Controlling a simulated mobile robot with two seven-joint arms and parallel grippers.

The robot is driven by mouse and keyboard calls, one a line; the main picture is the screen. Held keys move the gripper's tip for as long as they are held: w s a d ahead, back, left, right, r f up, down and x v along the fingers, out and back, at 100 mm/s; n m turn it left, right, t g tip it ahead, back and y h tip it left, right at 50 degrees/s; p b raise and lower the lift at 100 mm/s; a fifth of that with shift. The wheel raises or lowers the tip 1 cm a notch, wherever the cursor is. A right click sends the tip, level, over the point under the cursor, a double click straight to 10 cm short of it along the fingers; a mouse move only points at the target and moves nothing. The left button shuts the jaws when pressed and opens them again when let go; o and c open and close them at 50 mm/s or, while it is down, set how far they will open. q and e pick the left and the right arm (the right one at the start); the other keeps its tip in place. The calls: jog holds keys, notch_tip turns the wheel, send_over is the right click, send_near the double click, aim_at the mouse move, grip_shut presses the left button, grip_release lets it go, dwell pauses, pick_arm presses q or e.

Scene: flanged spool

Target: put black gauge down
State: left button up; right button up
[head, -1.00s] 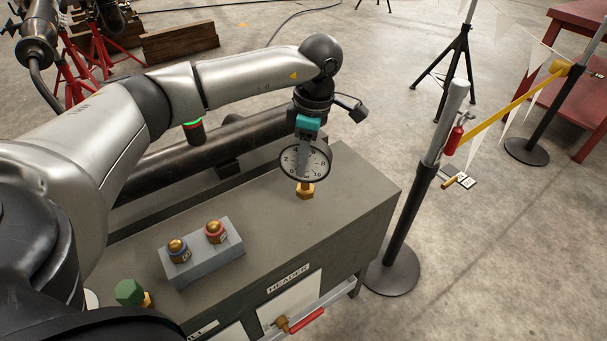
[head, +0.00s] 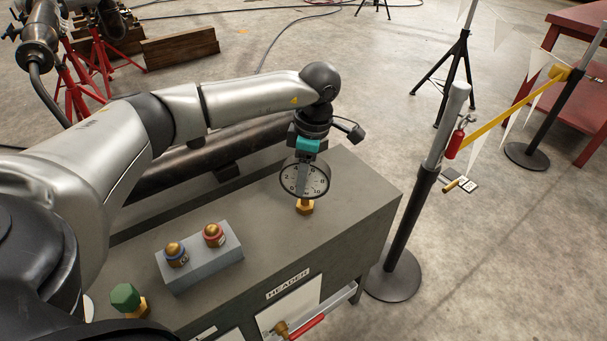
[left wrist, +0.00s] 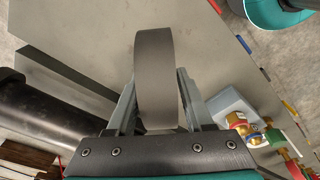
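The black gauge (head: 318,181) has a round white dial in a dark rim. A brass hex fitting (head: 305,207) shows directly below it, at the bench top near the far right end. My left gripper (head: 304,180) points down with its fingers on either side of the gauge, shut on it. In the left wrist view the gauge (left wrist: 155,75) is a grey band edge-on between the two fingers (left wrist: 156,100). It looks upright. I cannot tell whether the fitting touches the bench. My right gripper is not in view.
The grey bench (head: 345,215) has free top around the gauge. A grey block (head: 203,258) holds two brass caps, one blue-ringed, one red-ringed. A green-topped fitting (head: 126,298) stands front left. A dark pipe (head: 180,165) lies behind. A post (head: 405,230) stands off the right end.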

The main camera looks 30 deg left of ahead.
pick_arm(q)
jog(key=shift+o, duration=1)
jog(key=shift+r, duration=0.3)
jog(key=r+p, duration=0.1)
jog(key=r, duration=0.3)
jog(key=d+r+p, duration=0.1)
jog(key=r, duration=0.2)
jog(key=r+p, duration=0.1)
jog(key=r, duration=0.3)
jog(key=shift+w+d+r+p, duration=0.2)
jog(key=shift+w+r+p, duration=0.1)
jog(key=shift+p, duration=0.05)
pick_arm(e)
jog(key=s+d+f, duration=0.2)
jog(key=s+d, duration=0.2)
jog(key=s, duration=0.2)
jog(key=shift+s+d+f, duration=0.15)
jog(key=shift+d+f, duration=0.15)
